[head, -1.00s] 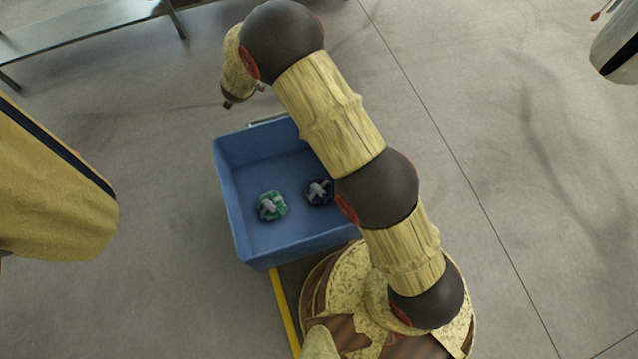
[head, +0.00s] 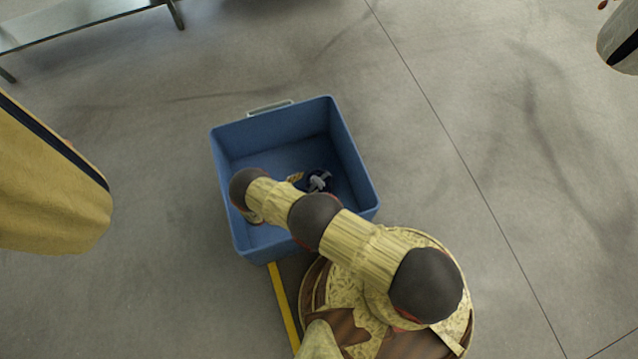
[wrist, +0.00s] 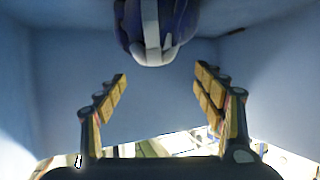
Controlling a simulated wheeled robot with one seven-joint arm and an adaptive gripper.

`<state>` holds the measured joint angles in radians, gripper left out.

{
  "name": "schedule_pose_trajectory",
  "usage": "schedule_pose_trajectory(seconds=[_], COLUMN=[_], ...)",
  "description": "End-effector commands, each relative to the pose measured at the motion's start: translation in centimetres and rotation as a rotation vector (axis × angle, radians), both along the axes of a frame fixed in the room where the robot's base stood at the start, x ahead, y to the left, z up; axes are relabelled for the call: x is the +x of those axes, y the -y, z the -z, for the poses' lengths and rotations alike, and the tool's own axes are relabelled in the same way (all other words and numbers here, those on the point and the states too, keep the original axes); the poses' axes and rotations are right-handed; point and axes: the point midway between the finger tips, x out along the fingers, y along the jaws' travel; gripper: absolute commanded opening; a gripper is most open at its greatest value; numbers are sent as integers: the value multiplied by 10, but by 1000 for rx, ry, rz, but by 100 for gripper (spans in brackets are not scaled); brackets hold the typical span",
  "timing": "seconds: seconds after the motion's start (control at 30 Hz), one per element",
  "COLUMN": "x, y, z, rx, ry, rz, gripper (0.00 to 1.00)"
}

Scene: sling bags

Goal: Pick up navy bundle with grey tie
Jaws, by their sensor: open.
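The navy bundle (head: 319,180) with its grey tie lies in the blue bin (head: 352,160), toward the right side. In the wrist view the navy bundle (wrist: 178,22) is at the top centre, cut off by the frame edge, with the pale tie across it. My gripper (wrist: 161,75) is open and empty, its two yellow-padded fingers apart below the bundle in the picture. The fingers do not touch it there. In the head view my arm hides most of the gripper; a small yellow part shows just left of the bundle.
The bin has upright walls and a metal handle (head: 270,107) at its far rim. My arm covers the bin's lower left part. A bench (head: 80,22) stands at the upper left, and yellow hanging cloth (head: 50,190) is at the left edge. Grey floor around the bin is mostly clear.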

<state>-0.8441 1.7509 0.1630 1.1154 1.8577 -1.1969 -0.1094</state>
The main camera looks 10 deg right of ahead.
Motion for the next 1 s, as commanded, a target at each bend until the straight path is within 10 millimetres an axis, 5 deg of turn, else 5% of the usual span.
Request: schedule_pose_trajectory(seconds=[0.63, 1.0], x=[30, 35], y=[58, 64], z=[31, 32], rx=[-14, -12], ry=[0, 0], rz=[9, 6], gripper=[69, 68])
